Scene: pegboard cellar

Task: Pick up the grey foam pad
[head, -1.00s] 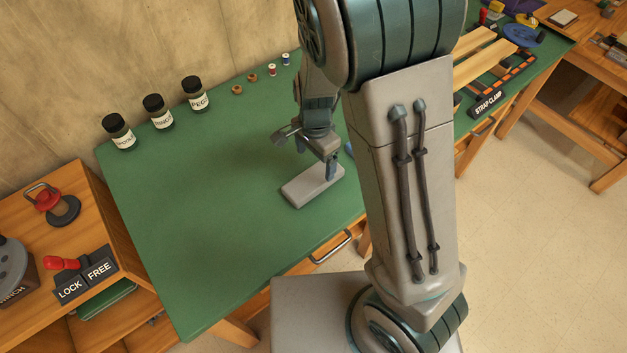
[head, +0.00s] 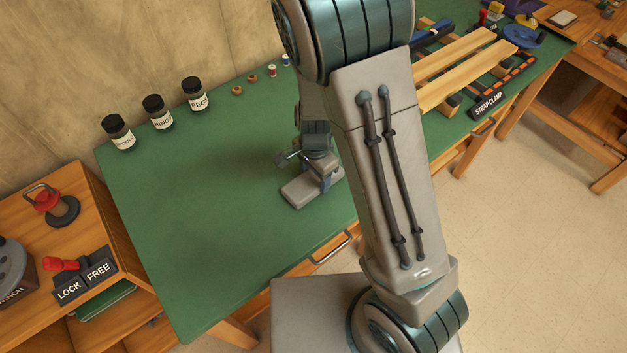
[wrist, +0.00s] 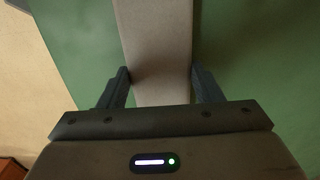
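The grey foam pad (head: 303,194) lies flat on the green bench top in the head view, near its front right edge. In the wrist view the pad (wrist: 158,45) runs lengthwise away from my gripper. My gripper (wrist: 163,80) is open, with one finger on each side of the pad's width and a narrow gap visible by the right finger; the left finger is close to the pad's edge. In the head view my gripper (head: 326,182) is low at the pad, and part of the pad is hidden behind it.
Three dark labelled jars (head: 158,112) stand along the back of the green bench (head: 200,230). Small spools (head: 271,71) stand to their right. A strap clamp with wooden slats (head: 468,68) lies further right. The bench around the pad's left side is clear.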

